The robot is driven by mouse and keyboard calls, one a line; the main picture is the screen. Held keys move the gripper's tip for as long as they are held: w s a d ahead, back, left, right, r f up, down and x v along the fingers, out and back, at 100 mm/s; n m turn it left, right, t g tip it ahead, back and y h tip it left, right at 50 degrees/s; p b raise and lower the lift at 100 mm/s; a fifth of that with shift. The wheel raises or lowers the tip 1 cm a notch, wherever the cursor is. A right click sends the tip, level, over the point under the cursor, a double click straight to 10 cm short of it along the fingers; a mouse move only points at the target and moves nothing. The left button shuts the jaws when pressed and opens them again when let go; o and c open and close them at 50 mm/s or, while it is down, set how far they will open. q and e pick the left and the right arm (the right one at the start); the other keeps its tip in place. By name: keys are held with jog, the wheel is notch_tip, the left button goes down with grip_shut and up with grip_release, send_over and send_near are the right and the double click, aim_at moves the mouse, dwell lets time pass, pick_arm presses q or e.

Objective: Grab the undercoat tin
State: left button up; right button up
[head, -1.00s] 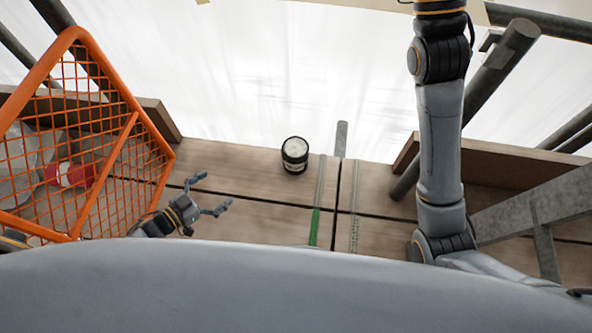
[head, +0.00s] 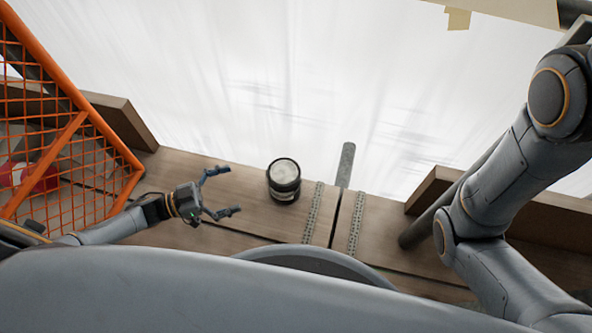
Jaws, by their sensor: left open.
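The undercoat tin (head: 284,181) is a small dark tin with a pale top. It stands upright on the wooden planks near their far edge, just left of the picture's middle. My left gripper (head: 230,191) is open and empty, to the left of the tin, with its two fingers pointing right towards it. A gap of bare plank shows between the fingertips and the tin. My right arm comes down the right side of the picture, but its gripper is out of view.
An orange mesh barrier (head: 75,150) stands at the left, with a red item (head: 30,178) behind it. Perforated metal strips (head: 313,212) lie right of the tin. A grey pole (head: 346,165) stands past the planks' far edge. White sheeting (head: 290,70) hangs beyond.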

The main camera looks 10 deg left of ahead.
pick_arm(q)
jog(key=b, duration=0.3)
send_near(284, 171)
jog(key=x, duration=0.5)
jog(key=b+x, duration=0.2)
jog(key=f+b+x, duration=0.1)
jog(key=b+x, duration=0.1)
jog(key=shift+s, duration=0.1)
jog(key=shift+w+d+r, duration=0.2)
jog(key=shift+w+d, duration=0.05)
jog(key=shift+d, duration=0.2)
jog(key=shift+r, duration=0.1)
jog(key=c, duration=1.7)
